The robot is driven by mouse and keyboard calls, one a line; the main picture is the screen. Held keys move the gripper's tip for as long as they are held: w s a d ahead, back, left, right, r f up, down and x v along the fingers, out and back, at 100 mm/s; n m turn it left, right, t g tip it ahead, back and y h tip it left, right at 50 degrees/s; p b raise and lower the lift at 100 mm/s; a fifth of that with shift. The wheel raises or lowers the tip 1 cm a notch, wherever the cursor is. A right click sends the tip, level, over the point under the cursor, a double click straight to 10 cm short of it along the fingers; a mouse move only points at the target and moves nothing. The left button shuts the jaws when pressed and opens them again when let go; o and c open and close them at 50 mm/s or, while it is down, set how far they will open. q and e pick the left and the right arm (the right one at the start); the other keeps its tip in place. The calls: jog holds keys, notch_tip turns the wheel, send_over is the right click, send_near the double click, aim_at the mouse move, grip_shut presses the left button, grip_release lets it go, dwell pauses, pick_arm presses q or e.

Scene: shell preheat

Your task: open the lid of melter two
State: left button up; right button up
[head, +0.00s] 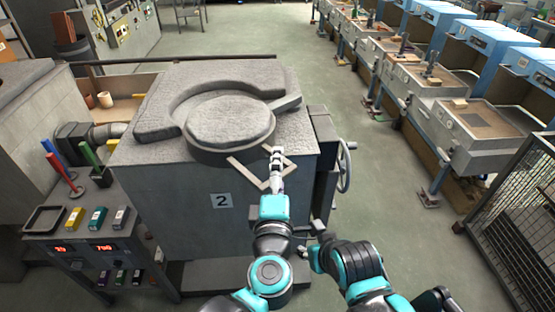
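Melter two (178,205) is a large grey block with a white "2" plate on its front. Its round, rough grey lid (230,120) lies flat in the opening on top. A pale angular handle frame (246,168) sticks out from the lid's front edge. My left gripper (277,155) is at the right part of this handle and overlaps it in the head view. Whether its fingers are closed on the handle is too small to tell. My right gripper (308,250) is low, right of the melter's front, apart from the lid; its fingers are unclear.
A handwheel (344,165) stands on the melter's right side. A control panel (95,250) with red displays and coloured blocks is at the lower left. A wire cage (515,225) stands at the right. The floor between the melter and the blue machines (475,45) is clear.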

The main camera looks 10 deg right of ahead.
pick_arm(q)
jog(key=v, duration=0.2)
jog(key=r+v, duration=0.1)
jog(key=v, duration=0.2)
jog(key=shift+s, duration=0.1)
jog(key=c, duration=0.6)
jog(key=shift+s+a+f+p, duration=0.2)
jog(key=shift+s+f+p, duration=0.25)
jog(key=shift+p, duration=0.2)
jog(key=shift+c, duration=0.2)
pick_arm(e)
jog(key=shift+a+v, duration=0.15)
jog(key=shift+v, duration=0.55)
jog(key=shift+a+v, duration=0.1)
jog(key=shift+v, duration=0.6)
